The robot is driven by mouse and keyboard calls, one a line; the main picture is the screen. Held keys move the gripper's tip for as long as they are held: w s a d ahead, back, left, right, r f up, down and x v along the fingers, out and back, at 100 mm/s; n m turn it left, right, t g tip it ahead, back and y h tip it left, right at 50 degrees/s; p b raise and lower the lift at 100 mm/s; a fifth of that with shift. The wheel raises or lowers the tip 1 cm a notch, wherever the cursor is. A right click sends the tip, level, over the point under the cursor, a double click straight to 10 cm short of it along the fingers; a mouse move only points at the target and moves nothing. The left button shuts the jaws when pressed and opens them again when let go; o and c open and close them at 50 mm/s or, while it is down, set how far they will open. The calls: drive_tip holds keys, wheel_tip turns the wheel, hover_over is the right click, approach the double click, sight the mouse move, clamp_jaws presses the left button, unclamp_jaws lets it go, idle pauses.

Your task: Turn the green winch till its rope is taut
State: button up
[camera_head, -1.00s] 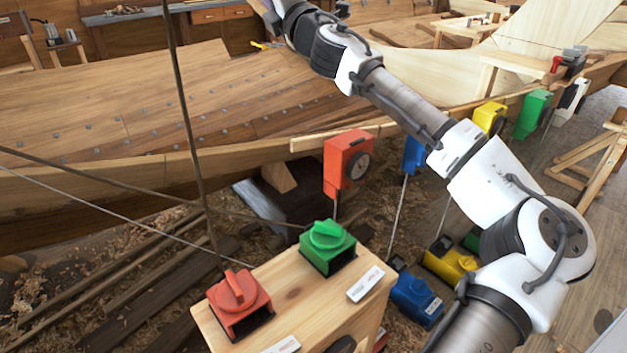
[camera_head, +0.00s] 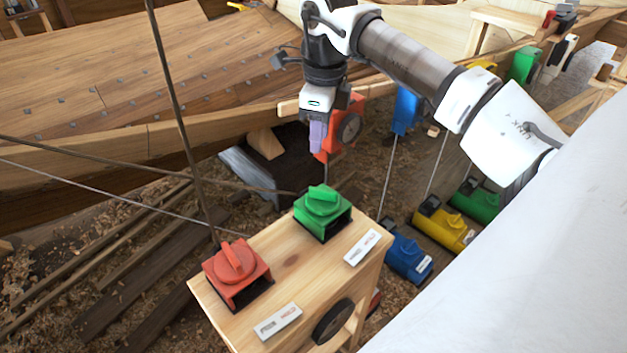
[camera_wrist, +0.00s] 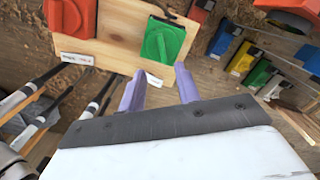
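The green winch (camera_head: 322,212) sits on the right back corner of a wooden stand (camera_head: 285,262), its knob on top. It also shows in the wrist view (camera_wrist: 163,42). A dark rope (camera_head: 150,163) runs from the left edge to the green winch with a slight curve. My gripper (camera_head: 317,150) hangs above and behind the green winch, fingers pointing down. In the wrist view its two purple fingers (camera_wrist: 160,70) stand apart with nothing between them, just short of the winch. They do not appear to touch it.
A red winch (camera_head: 237,270) stands on the same stand, with a rope rising from it. White label plates (camera_head: 278,321) lie on the stand. A red-orange box (camera_head: 350,128) with a dial stands behind my gripper. Blue (camera_head: 408,258) and yellow (camera_head: 442,230) units lie on the floor at right.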

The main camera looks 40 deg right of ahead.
sight(323, 190)
drive_tip(key=f+b, duration=0.3)
drive_tip(key=f, duration=0.1)
drive_tip(key=f+b, duration=0.3)
drive_tip(key=f, duration=0.2)
drive_tip(key=f+b, duration=0.3)
drive_tip(key=f, duration=0.2)
drive_tip(key=shift+s+d, duration=0.3)
drive_tip(key=shift+s, duration=0.1)
clamp_jaws()
